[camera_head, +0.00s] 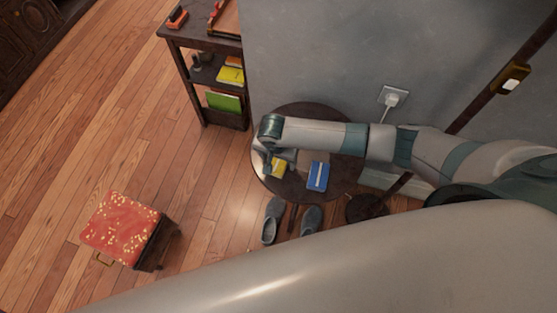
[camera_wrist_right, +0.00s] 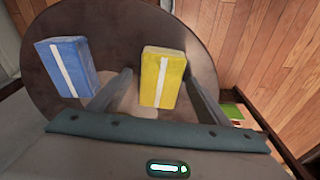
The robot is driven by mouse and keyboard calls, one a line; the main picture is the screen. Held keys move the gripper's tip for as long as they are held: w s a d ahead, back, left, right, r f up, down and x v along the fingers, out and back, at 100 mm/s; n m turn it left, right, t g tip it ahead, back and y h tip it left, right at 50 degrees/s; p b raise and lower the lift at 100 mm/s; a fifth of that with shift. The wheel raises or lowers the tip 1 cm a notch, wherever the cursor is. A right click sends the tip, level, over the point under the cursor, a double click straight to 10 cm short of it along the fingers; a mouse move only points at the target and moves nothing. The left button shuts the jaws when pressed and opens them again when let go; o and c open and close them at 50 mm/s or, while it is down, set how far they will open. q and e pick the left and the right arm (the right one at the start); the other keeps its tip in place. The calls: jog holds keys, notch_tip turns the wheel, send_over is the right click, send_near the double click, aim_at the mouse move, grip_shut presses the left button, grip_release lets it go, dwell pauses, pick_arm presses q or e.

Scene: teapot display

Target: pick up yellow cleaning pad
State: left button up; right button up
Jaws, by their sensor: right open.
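The yellow cleaning pad (camera_head: 279,168) with a white stripe lies on the round dark table (camera_head: 300,113). In the right wrist view the yellow pad (camera_wrist_right: 162,78) sits between the two fingers, beyond the tips or level with them; I cannot tell which. My right gripper (camera_head: 273,166) is over the table at the pad, partly hiding it in the head view. In the right wrist view the right gripper (camera_wrist_right: 160,85) is open, with nothing held. My left gripper is not in view.
A blue pad (camera_head: 318,176) with a white stripe lies beside the yellow one, also seen in the wrist view (camera_wrist_right: 67,66). Grey shoes (camera_head: 271,220) are below the table. A dark shelf (camera_head: 205,75), a wall and a red-topped stool (camera_head: 120,227) stand around. Open wood floor lies left.

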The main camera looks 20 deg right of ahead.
aim_at(279, 162)
dwell(0.3)
jog(key=c, duration=1.1)
jog(key=shift+r, duration=0.1)
jog(key=shift+c, duration=0.2)
jog(key=shift+r, duration=0.8)
notch_tip(279, 162, up, 2)
jog(key=shift+s+r+b, duration=0.15)
jog(key=shift+r+b, duration=0.1)
jog(key=shift+b, duration=0.15)
jog(key=s+d+r+b, duration=0.1)
jog(key=s+d+r, duration=0.4)
jog(key=s, duration=0.5)
jog(key=shift+d+r, duration=0.2)
jog(key=shift+r, duration=0.7)
jog(key=shift+o, duration=0.7)
jog(key=shift+c, duration=0.2)
